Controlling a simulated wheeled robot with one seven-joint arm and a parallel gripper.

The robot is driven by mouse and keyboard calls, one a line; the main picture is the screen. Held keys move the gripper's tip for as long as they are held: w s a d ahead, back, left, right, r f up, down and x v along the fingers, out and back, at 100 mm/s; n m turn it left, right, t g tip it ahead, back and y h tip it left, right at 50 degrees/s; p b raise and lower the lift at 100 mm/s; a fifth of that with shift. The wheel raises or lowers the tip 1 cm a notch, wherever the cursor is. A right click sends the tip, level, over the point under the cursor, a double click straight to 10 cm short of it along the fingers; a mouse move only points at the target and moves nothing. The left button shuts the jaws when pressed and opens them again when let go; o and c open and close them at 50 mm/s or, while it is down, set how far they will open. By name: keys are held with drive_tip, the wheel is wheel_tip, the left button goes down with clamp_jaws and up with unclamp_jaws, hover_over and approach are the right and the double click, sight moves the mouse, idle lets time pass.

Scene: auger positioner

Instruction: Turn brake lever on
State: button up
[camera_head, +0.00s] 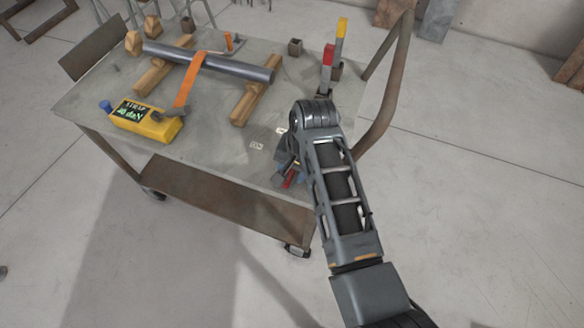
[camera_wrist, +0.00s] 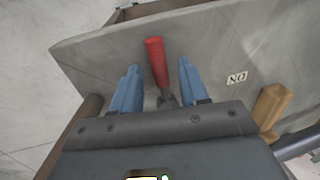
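The brake lever has a red handle (camera_wrist: 156,60) and a dark lower end. In the wrist view it stands between the two blue fingers of my gripper (camera_wrist: 158,68), with a gap visible on each side. My gripper is open around the lever. In the head view my gripper (camera_head: 287,168) is at the cart's near right corner, mostly hidden by my arm; a bit of the red handle (camera_head: 288,180) shows below it. A small label (camera_wrist: 237,78) lies right of the lever in the wrist view and reads as "NO" there.
The cart's grey top (camera_head: 220,150) carries a metal tube (camera_head: 215,62) on wooden blocks, an orange strap (camera_head: 190,80) and a yellow strap gauge box (camera_head: 147,121). Red (camera_head: 328,57) and yellow (camera_head: 341,30) upright handles and a curved rail (camera_head: 392,90) stand at the right.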

clamp_jaws()
idle(0.3)
